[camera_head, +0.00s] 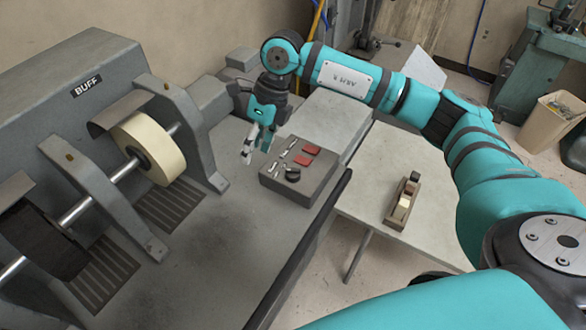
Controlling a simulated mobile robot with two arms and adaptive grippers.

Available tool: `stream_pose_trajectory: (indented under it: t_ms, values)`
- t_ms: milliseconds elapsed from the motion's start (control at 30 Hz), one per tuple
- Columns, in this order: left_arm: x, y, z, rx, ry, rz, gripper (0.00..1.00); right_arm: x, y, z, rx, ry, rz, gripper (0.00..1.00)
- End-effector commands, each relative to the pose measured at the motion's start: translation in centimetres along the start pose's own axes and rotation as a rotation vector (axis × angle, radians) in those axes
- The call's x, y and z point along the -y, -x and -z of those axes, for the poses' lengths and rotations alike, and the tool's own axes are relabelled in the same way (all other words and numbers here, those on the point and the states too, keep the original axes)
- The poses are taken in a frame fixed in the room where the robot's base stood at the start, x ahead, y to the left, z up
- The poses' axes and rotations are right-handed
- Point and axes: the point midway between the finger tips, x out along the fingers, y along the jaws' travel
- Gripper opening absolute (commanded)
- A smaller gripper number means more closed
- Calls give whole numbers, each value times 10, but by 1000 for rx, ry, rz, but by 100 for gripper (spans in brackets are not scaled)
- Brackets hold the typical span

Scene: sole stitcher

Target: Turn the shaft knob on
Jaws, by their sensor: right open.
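A grey control box (303,186) sits on the machine bench near the middle of the view. A round black knob (293,174) is on its top, towards the front, beside red rectangular switches (302,159) and pale labels. I cannot read the labels or the knob's setting. My right gripper (257,146) is open and empty, pointing down just left of and behind the box. It appears apart from the knob. My left gripper is not in view.
A machine marked BUFF (87,86) fills the left, with a cream wheel (149,147) and a dark brush (42,240) on its shaft. A side table (375,215) at right holds a small wooden block tool (403,200). The bench front is clear.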

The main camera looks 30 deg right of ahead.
Motion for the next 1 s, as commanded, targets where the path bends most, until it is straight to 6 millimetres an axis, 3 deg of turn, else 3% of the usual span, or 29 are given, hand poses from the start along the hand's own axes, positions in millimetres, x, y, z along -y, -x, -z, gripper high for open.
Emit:
stream_pose_trajectory:
  t_ms: [33, 100, 200, 333, 467, 1000]
  values:
    - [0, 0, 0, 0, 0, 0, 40, 25, 18, 10, -55, -21, 95, 49]
    - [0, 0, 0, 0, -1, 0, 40, 50, 35, 24, -121, -51, 190, 49]
    - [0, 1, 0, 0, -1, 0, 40, 69, 51, 35, -176, -80, 266, 49]
    - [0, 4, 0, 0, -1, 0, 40, 78, 50, 42, -202, -94, 293, 49]
    - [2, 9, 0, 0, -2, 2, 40, 82, 32, 47, -203, -94, 291, 49]
    - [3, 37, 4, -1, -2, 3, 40, 112, -76, 70, -201, -92, 288, 49]
